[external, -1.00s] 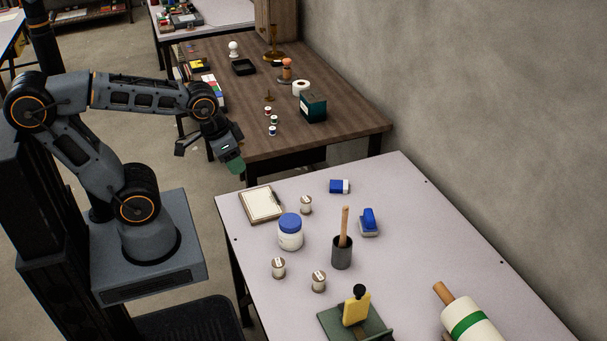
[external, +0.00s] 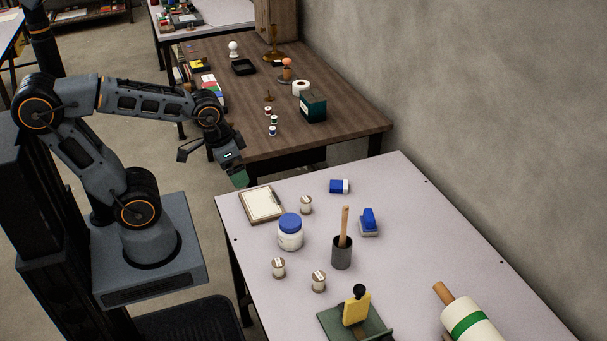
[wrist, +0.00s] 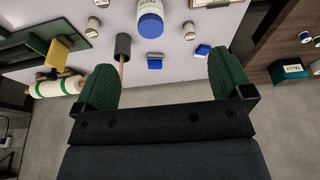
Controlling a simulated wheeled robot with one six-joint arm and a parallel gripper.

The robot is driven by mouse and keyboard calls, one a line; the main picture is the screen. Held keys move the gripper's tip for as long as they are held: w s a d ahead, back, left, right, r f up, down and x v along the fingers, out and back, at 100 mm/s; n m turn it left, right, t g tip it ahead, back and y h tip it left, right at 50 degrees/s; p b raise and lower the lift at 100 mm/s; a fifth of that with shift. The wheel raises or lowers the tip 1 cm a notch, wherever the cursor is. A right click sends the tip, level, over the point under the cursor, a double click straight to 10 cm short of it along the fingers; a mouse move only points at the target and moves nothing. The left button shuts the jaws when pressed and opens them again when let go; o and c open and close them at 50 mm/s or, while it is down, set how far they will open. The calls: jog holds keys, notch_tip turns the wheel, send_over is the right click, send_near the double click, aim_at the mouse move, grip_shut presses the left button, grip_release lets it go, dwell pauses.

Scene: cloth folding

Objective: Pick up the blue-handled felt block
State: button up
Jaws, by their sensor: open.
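The felt block (external: 368,223) has a blue handle on a grey base and stands on the light table, right of the dark cup. In the wrist view the blue-handled felt block (wrist: 154,62) shows between my fingers in the picture, but well beyond them. My gripper (external: 240,177) is above the table's far left corner, apart from the block. Its two green ridged fingers (wrist: 162,68) are spread wide with nothing between them.
A dark cup with a wooden stick (external: 342,252) stands close left of the block.

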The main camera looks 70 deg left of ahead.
jog(key=w+d+f+n+g+h+b, duration=0.25)
jog(key=w+d+f+h+b, duration=0.2)
jog(key=f, duration=0.55)
jog(key=n+t+b, duration=0.5)
jog(key=n+t, duration=0.7)
jog(key=n, duration=1.8)
send_near(365, 217)
notch_tip(365, 217, up, 6)
jog(key=w, duration=0.2)
jog(key=f, duration=0.2)
jog(key=f+b, duration=0.1)
jog(key=f, duration=0.1)
jog(key=f+b, duration=0.1)
jog(key=f, duration=0.2)
jog(key=shift+s+d, duration=0.15)
jog(key=shift+d, duration=0.2)
jog(key=shift+x, duration=3.75)
